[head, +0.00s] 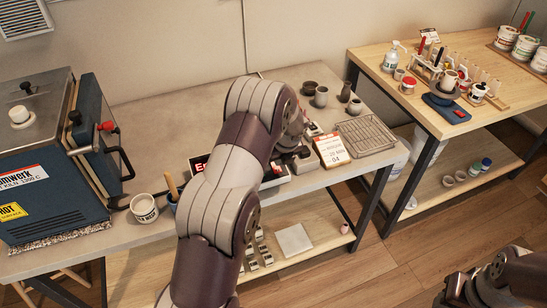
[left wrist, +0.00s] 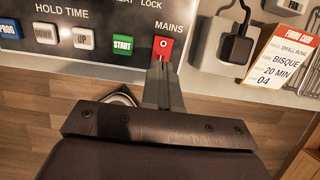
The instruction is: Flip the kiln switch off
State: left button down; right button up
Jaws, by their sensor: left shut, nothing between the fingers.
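The red MAINS switch (left wrist: 163,47) sits at the right end of the kiln control panel (left wrist: 85,22) in the left wrist view. A white ring mark shows on its upper half. My left gripper (left wrist: 161,70) is shut and empty, its fingertips at the switch's lower edge; whether they touch cannot be told. The blue kiln (head: 45,150) stands at the left. Part of my right arm shows at the lower right; its fingers are not clear.
A black plug in a socket (left wrist: 236,45) and a firing card (head: 332,150) stand right of the panel. A wire rack (head: 366,133) and small pots (head: 321,96) are beyond. A white tub (head: 144,208) stands by the kiln. A second table (head: 440,125) holds glazes and tools.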

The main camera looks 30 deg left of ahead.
pick_arm(q)
jog(key=v, duration=0.9)
jog(key=shift+r+b, duration=0.25)
jog(key=shift+b, duration=0.2)
pick_arm(e)
jog(key=shift+s+f, duration=0.2)
jog(key=shift+f, duration=0.4)
pick_arm(q)
jog(key=shift+a, duration=0.1)
pick_arm(e)
jog(key=shift+w+d, duration=0.1)
